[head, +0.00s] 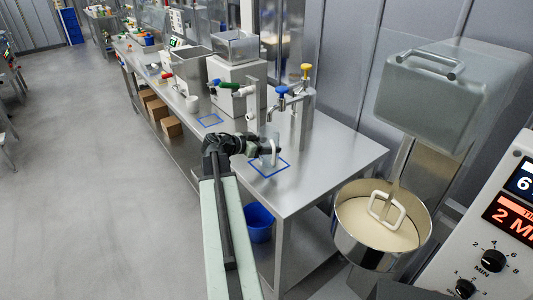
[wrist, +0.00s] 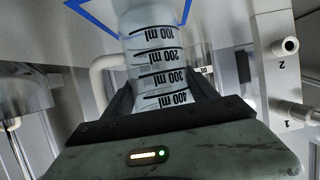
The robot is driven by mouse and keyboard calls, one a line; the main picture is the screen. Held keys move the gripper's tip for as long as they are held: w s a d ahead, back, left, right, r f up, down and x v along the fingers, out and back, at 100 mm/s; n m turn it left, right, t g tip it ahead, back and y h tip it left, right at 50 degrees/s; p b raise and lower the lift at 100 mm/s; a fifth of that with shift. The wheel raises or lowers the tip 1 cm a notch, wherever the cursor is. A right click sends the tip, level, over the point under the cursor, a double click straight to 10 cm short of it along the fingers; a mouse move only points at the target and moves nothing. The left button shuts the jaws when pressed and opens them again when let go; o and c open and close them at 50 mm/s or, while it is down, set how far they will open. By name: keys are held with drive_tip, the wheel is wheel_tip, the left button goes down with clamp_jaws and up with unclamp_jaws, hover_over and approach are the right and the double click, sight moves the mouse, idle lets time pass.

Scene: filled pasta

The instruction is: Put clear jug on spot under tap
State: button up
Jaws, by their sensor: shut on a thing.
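My gripper (head: 262,149) is shut on the clear jug (head: 270,155), at the near end of the steel bench. In the wrist view the jug (wrist: 155,65) stands between my fingers (wrist: 158,98), with black marks from 100 to 400 ml and a pale handle at its left. The blue square outline (head: 283,171) marks the spot by the tap (head: 303,105), which has blue and yellow handles. The jug's base appears within the outline, which also shows in the wrist view (wrist: 88,18). I cannot tell whether the base touches the bench.
A mixer bowl (head: 345,235) of pale dough stands at the right. A blue bucket (head: 259,222) is below the bench. The bench's near right corner (head: 350,160) is clear.

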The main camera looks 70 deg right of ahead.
drive_tip(key=shift+f, duration=0.4)
drive_tip(key=o, duration=1.5)
drive_tip(key=shift+r, duration=0.1)
drive_tip(key=shift+r+p, duration=0.25)
drive_tip(key=shift+p, duration=0.15)
drive_tip(key=p+v, duration=0.2)
drive_tip(key=v, duration=0.4)
drive_tip(key=p+v, duration=0.2)
drive_tip(key=v, duration=0.4)
drive_tip(key=shift+f, duration=0.25)
